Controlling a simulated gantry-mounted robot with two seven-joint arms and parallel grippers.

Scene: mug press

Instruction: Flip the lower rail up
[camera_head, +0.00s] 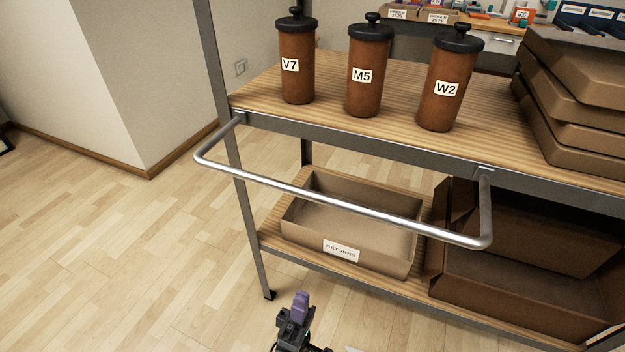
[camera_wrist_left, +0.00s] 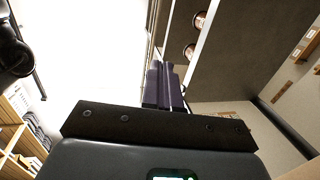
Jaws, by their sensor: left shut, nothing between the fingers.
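The rail (camera_head: 340,208) is a silver U-shaped bar hinged at the front edge of the upper shelf. It sticks out toward me, in front of and a little below the shelf edge. My left gripper (camera_head: 301,304) is low at the bottom of the head view, below the rail and apart from it. Its purple fingers are shut on nothing and point up. In the left wrist view the shut fingers (camera_wrist_left: 166,86) point up toward a thin pale bar and the shelf's dark underside. My right gripper is not in view.
Three brown canisters marked V7 (camera_head: 297,66), M5 (camera_head: 368,72) and W2 (camera_head: 449,82) stand on the upper shelf (camera_head: 330,121). Stacked cardboard trays (camera_head: 572,105) are at its right. A RETURNS tray (camera_head: 345,242) and dark boxes (camera_head: 525,290) sit on the lower shelf. The left floor is clear.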

